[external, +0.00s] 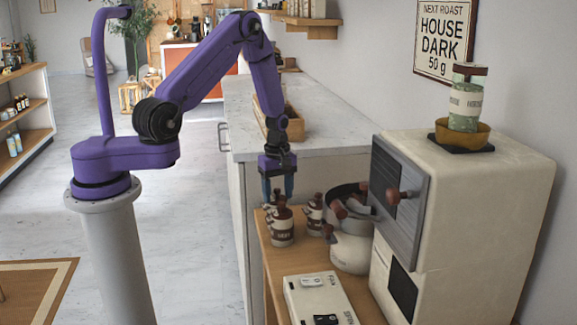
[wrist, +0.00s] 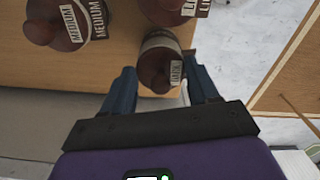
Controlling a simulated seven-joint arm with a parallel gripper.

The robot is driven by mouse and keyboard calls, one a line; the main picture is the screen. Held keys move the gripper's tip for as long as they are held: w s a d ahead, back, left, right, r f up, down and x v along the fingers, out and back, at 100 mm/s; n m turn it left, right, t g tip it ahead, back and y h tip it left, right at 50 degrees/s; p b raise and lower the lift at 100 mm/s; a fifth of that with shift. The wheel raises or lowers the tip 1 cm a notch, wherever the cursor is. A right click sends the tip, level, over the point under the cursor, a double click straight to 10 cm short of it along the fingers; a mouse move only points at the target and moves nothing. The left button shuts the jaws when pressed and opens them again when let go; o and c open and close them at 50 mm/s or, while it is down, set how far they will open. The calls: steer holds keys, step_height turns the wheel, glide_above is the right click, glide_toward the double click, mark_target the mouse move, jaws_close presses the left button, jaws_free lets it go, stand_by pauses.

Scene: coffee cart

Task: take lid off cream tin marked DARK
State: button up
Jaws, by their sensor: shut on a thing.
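My gripper (wrist: 163,88) points down over the tins, its two blue fingers on either side of the brown lid (wrist: 156,70) of a cream tin (wrist: 159,40). The small tag on this lid appears to read DARK. The fingers are shut on the lid; whether it is seated or lifted is hard to tell. In the external view my gripper (external: 279,196) is just above and behind a front tin (external: 281,231), which partly hides what it holds.
In the wrist view, lids marked MEDIUM (wrist: 68,22) and LI… (wrist: 178,8) are close by. The wooden top's edge (external: 262,262) is close on the left.

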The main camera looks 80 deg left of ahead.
steer(key=shift+r, duration=0.6)
steer(key=s+d+r, duration=0.3)
steer(key=s+r, duration=0.3)
steer(key=s+d+r, duration=0.4)
steer(key=s+r, duration=0.2)
glide_above(273, 200)
steer(key=s, duration=0.1)
steer(key=shift+m, duration=0.4)
step_height(273, 200, down, 8)
steer(key=shift+d+r, duration=0.1)
steer(key=shift+w+a+f, duration=0.2)
steer(key=shift+w+f, duration=0.25)
steer(key=w+a+f, duration=0.2)
steer(key=w+f, duration=0.1)
steer(key=w+a+f, duration=0.2)
steer(key=w, duration=0.2)
steer(key=w+a+f, duration=0.2)
steer(key=w+f, duration=0.1)
steer(key=w, duration=0.1)
steer(key=shift+f, duration=0.3)
steer(key=shift+w+a+f, duration=0.2)
steer(key=shift+w+f, duration=0.2)
steer(key=shift+f, duration=0.1)
steer(key=shift+w+f, duration=0.1)
steer(key=shift+f, duration=1.55)
